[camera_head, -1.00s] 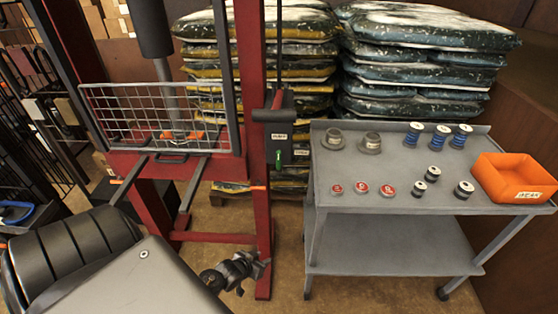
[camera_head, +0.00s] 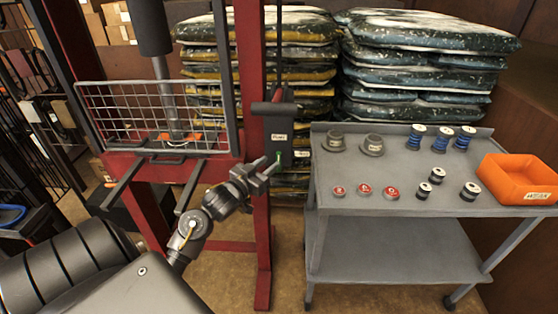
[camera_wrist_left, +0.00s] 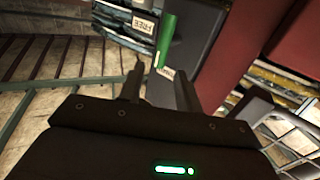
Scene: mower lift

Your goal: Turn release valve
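The release valve's green handle (camera_head: 279,156) sits low on the dark pump box (camera_head: 279,122) on the red press post. In the left wrist view the green handle (camera_wrist_left: 167,40) shows just beyond the fingertips, roughly in line with the gap between them. My left gripper (camera_head: 272,165) reaches up to the handle from the lower left and partly hides it. In the wrist view its two fingers (camera_wrist_left: 160,80) stand apart with nothing between them. Whether a fingertip touches the handle cannot be told. My right gripper is not in view.
A wire guard (camera_head: 150,115) covers the press front on the left. A grey cart (camera_head: 425,195) on the right carries spools, cups, red-topped discs and an orange bin (camera_head: 518,180). Stacked sacks (camera_head: 425,70) stand behind. A label reading FREE (camera_wrist_left: 143,24) shows near the handle.

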